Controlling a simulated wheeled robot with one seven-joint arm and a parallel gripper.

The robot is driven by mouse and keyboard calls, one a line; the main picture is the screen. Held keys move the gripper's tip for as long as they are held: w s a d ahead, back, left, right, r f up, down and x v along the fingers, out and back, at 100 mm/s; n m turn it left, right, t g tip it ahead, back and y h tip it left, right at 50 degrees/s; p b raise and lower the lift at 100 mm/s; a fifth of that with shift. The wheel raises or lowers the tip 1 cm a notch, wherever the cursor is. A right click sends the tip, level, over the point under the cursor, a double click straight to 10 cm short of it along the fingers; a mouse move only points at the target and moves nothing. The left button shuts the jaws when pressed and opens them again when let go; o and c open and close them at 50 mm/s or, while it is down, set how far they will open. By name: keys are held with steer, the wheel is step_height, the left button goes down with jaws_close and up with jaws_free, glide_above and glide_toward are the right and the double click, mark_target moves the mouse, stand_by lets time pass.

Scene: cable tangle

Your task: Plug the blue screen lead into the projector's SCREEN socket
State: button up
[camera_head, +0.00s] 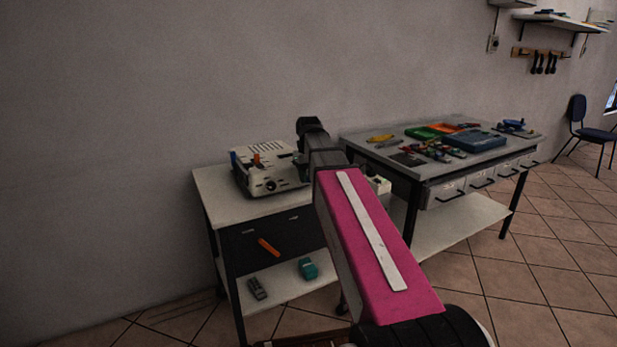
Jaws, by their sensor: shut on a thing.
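The projector (284,178), a pale boxy device with a slotted top and a dark round spot on its front, sits on the left bench. A small blue piece (234,161) stands at its left end; I cannot tell whether it belongs to the blue screen lead. A small orange piece (257,160) shows on its near side. The SCREEN socket cannot be made out. My pink arm reaches up from the lower right to a dark joint beside the projector's right end. My gripper is not visible, and my arm hides the area behind it.
The left bench (222,206) has an orange piece (269,246) at its dark front, and a grey item (257,288) and teal item (307,268) on its lower shelf. The right table (372,151) holds trays and tools.

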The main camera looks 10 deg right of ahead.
steer(key=shift+w+a, duration=0.2)
steer(key=shift+w, duration=0.35)
steer(key=shift+w+a, duration=0.15)
steer(key=shift+w, duration=0.35)
stand_by(0.6)
steer(key=o, duration=1.1)
steer(key=shift+r, duration=0.1)
